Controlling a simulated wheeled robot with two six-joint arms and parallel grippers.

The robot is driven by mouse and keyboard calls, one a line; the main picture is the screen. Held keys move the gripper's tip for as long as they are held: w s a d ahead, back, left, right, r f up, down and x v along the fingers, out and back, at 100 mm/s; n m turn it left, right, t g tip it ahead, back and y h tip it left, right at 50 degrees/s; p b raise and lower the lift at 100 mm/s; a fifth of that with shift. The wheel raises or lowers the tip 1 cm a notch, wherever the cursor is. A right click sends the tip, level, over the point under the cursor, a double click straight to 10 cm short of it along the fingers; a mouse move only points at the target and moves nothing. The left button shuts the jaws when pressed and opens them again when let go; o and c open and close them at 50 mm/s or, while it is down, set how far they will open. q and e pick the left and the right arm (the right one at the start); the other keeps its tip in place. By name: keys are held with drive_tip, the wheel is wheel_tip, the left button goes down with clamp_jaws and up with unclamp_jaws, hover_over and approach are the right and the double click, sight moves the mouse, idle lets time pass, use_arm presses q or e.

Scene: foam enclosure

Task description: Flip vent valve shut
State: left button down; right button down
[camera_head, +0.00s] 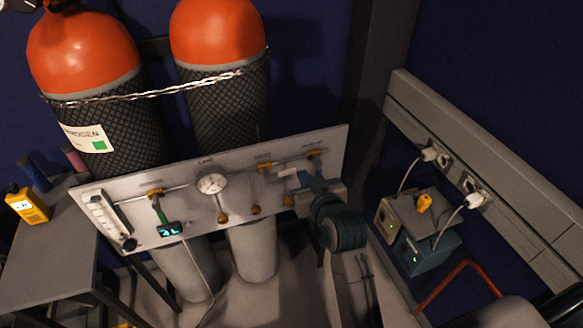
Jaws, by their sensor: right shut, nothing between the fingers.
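A pale valve panel (240,180) stands in front of two gas cylinders. It carries a round gauge (212,184), a green lever (159,212) at the left and brass valve fittings (265,168) at the upper right, with another brass fitting (315,154) further right. The small labels are too blurred to read, so I cannot tell which fitting is the vent valve. My right gripper (304,180) is shut and empty, in front of the panel's right part, just below the upper right fittings. It hides part of the panel; contact cannot be told. My left gripper is out of view.
Orange-topped cylinders (85,50) are held by a chain (150,93). A grey table (50,250) with a yellow meter (27,205) is at left. Two boxes (425,245) with plugged cables stand at right below a wall rail (480,150). A cable hangs below the panel.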

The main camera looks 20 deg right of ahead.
drive_tip(key=p, duration=0.2)
hover_over(291, 171)
drive_tip(key=s, duration=0.2)
wheel_tip(291, 171, down, 2)
drive_tip(key=shift+a+f+p, duration=0.15)
drive_tip(key=shift+f+p, duration=0.15)
drive_tip(key=shift+f, duration=0.85)
drive_tip(key=shift+a+f+p, duration=0.1)
drive_tip(key=shift+f+p, duration=0.2)
drive_tip(key=shift+f, duration=0.85)
